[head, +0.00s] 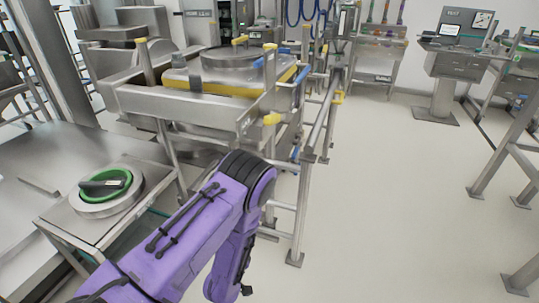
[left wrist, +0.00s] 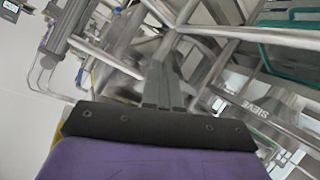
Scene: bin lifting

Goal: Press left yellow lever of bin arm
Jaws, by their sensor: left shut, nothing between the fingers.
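The bin arm is a steel frame (head: 185,103) around a metal bin (head: 230,60) in the upper left of the head view. Yellow-tipped parts stand on it: one at its left (head: 141,41), one at its near right corner (head: 271,118) and one at the back (head: 240,40). I cannot tell which is the left yellow lever. My purple left arm reaches up from the bottom, in front of the frame, and bends down at its black joint. In the left wrist view my left gripper (left wrist: 164,82) is shut and empty, its grey fingers pointing toward blurred steel bars. My right gripper is not in view.
A steel table with a green-rimmed round fitting (head: 105,184) stands at left. Steel rails and posts (head: 308,160) rise just right of my arm. A console (head: 450,60) stands at the back right. The pale floor (head: 390,200) at right is mostly open.

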